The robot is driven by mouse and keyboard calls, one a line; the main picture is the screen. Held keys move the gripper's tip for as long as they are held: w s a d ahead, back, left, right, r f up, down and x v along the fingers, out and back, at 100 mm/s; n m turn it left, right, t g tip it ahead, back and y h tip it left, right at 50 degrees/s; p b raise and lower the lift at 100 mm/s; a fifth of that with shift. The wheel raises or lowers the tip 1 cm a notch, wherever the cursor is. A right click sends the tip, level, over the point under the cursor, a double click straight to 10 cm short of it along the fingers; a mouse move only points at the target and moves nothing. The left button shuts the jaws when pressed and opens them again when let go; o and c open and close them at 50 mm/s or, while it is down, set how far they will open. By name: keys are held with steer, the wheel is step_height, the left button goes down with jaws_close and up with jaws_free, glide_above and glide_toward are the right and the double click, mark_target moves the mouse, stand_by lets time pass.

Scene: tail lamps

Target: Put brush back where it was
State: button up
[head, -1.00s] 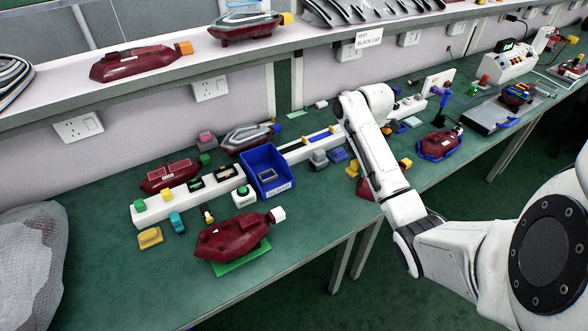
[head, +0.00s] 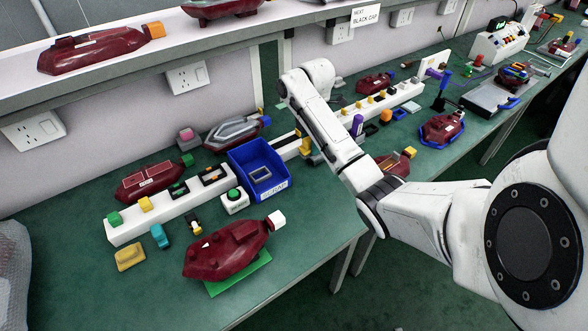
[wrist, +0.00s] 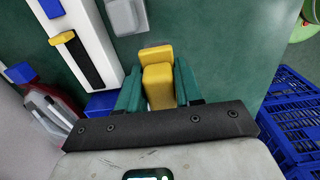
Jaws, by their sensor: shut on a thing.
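My gripper (wrist: 158,90) shows in the wrist view as two green fingers shut on a yellow piece (wrist: 158,86). The piece is blocky, and its far end sticks out beyond the fingertips over the green bench top. I cannot tell from its shape whether it is the brush. In the head view my white arm reaches over the bench right of the blue bin (head: 243,160), and its forearm hides most of the gripper. A yellow piece (head: 305,146) shows beside the arm there. A purple-handled upright thing (head: 357,125) stands right of the arm; I cannot tell what it is.
A white slotted strip (head: 125,228) runs along the bench; a strip with a yellow slider (wrist: 62,38) and a grey block (wrist: 124,15) lie near the gripper. Dark red lamps (head: 225,250) stand around. Blue crates (wrist: 292,110) are below the bench edge.

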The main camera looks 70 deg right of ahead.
steer(key=w+f, duration=0.3)
steer(key=w+f+p, duration=0.1)
steer(key=f, duration=0.1)
steer(key=shift+w+a+f, duration=0.1)
steer(key=shift+w+a, duration=0.15)
steer(key=shift+a, duration=0.1)
steer(key=shift+w+a+f, duration=0.1)
steer(key=shift+w+f, duration=0.05)
steer(key=shift+f, duration=0.8)
steer(key=shift+w+f, duration=0.1)
steer(key=shift+f, duration=0.85)
steer(key=shift+f, duration=0.2)
steer(key=o, duration=1)
steer(key=shift+r, duration=0.1)
step_height(320, 180, up, 12)
steer(key=shift+r, duration=0.15)
